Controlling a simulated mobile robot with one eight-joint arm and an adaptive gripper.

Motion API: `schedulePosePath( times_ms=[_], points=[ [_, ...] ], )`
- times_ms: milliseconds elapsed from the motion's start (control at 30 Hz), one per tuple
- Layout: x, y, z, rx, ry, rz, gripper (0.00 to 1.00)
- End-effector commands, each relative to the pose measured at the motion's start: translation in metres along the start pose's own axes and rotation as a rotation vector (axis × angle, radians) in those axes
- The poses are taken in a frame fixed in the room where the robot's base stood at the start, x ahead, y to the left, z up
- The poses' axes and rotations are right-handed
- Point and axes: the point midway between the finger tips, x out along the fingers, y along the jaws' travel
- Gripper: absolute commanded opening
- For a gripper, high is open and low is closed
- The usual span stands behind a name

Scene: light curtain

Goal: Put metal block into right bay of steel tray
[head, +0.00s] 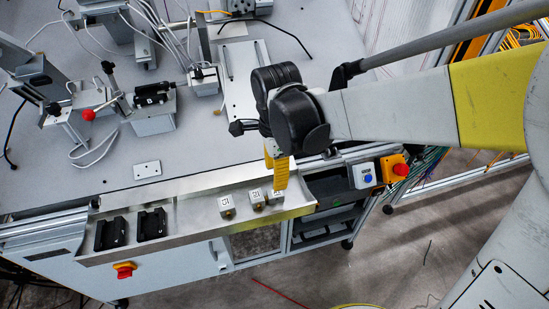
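The steel tray (190,203) is a long, shallow metal trough along the front edge of the workbench. Three small metal blocks with printed labels sit towards its right end: a left one (227,206), a middle one (257,199) and a right one (275,198). My gripper (277,180) has yellow fingers and points down over the right end of the tray, close above or behind the right block. The fingers overlap in this view, so their gap and anything between them are hidden.
Two black blocks (111,233) (152,224) lie in the tray's left part. A red button on an orange box (395,168) is right of the tray. A small white plate (147,170) lies behind the tray.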

Motion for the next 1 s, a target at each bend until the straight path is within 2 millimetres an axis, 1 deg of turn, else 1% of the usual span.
schedulePosePath(
  times_ms=[33,100,233,267,367,467,533,600,700,833,900,1000],
  points=[
    [-0.012,0.000,0.000,0.000,0.000,0.000,0.43],
    [-0.021,0.000,0.000,0.000,0.000,0.000,0.43],
    [-0.031,0.001,-0.002,-0.010,-0.001,-0.005,0.43],
    [-0.034,0.002,-0.004,-0.021,-0.001,-0.011,0.43],
    [-0.047,0.010,-0.019,-0.116,-0.003,-0.057,0.43],
    [-0.065,0.025,-0.045,-0.300,0.014,-0.147,0.43],
    [-0.078,0.041,-0.066,-0.465,0.052,-0.221,0.43],
    [-0.089,0.056,-0.086,-0.635,0.113,-0.293,0.43],
    [-0.098,0.078,-0.110,-0.862,0.227,-0.367,0.43],
    [-0.103,0.100,-0.131,-1.093,0.379,-0.411,0.43],
    [-0.104,0.108,-0.138,-1.179,0.444,-0.417,0.43],
    [-0.104,0.114,-0.144,-1.256,0.504,-0.416,0.43]
  ],
)
